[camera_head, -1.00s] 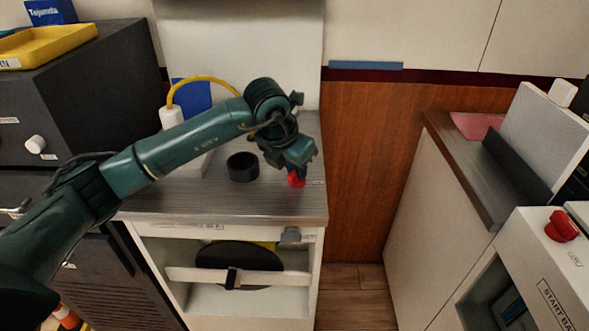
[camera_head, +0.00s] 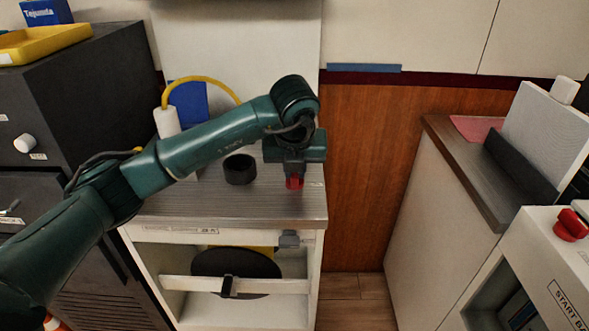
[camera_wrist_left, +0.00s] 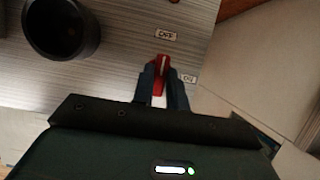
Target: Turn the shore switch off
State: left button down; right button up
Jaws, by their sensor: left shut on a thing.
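A red rotary switch knob (camera_head: 294,183) stands on the grey countertop near its right front corner. My left gripper (camera_head: 294,174) reaches down over it from above and is shut on it. In the left wrist view, the red knob (camera_wrist_left: 161,64) sits between the two dark fingertips (camera_wrist_left: 163,88). A pale line runs along its top, pointing roughly toward the small label (camera_wrist_left: 166,35) that seems to read OFF. Another small label (camera_wrist_left: 189,78), seemingly ON, lies just right of the fingers. The fingers hide the knob's near part. My right gripper is out of view.
A black round cup (camera_head: 240,169) stands left of the knob. A white bottle-like thing (camera_head: 167,122) with a yellow hose is behind my arm. A second red knob (camera_head: 570,225) is on the white unit at far right. The floor gap right of the cabinet is clear.

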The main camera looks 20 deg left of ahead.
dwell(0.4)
pick_arm(q)
jog(key=c, duration=1.4)
grip_release()
jog(key=shift+r, duration=0.15)
jog(key=v, duration=1.3)
jog(key=shift+d, duration=0.1)
jog(key=shift+p, duration=0.3)
